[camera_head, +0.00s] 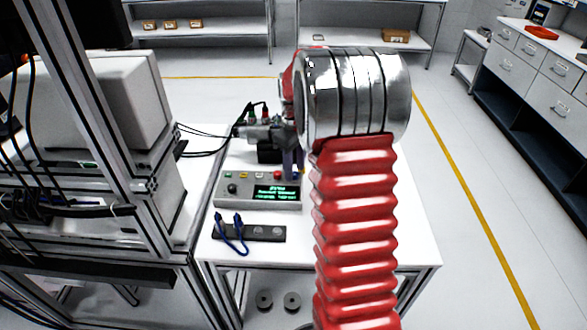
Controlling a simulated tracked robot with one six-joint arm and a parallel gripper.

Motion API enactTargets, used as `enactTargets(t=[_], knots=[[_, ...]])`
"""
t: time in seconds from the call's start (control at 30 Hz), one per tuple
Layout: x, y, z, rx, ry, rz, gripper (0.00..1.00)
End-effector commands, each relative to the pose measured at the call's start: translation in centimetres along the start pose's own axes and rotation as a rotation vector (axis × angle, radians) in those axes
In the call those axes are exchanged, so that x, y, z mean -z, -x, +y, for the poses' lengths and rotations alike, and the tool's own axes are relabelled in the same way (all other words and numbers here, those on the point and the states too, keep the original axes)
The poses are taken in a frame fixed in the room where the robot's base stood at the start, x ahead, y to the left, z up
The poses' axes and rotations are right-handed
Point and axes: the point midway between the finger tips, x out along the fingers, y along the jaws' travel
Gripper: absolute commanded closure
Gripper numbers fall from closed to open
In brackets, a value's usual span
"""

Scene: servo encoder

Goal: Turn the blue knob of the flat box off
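A grey low box (258,190) with a lit green display stands on the white table, left of my arm. I cannot make out a blue knob for certain; a dark bluish upright shape (290,162) stands beside my arm.
My red arm hides the table's right middle. Black cables (205,148) run left from behind the display box. A metal rack (110,130) with equipment stands close on the left. The table's right front (415,240) is clear. Shelves and drawers stand farther back.

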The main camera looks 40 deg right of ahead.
Motion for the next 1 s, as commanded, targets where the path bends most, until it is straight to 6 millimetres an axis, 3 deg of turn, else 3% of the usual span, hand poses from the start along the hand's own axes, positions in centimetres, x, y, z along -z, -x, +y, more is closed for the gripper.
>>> enactTargets(t=[0.7, 1.0], knots=[[0.2, 11.4, 0.1, -0.002, 0.001, 0.003, 0.62], [0.2, 12.9, 0.0, -0.001, 0.001, 0.002, 0.62]])
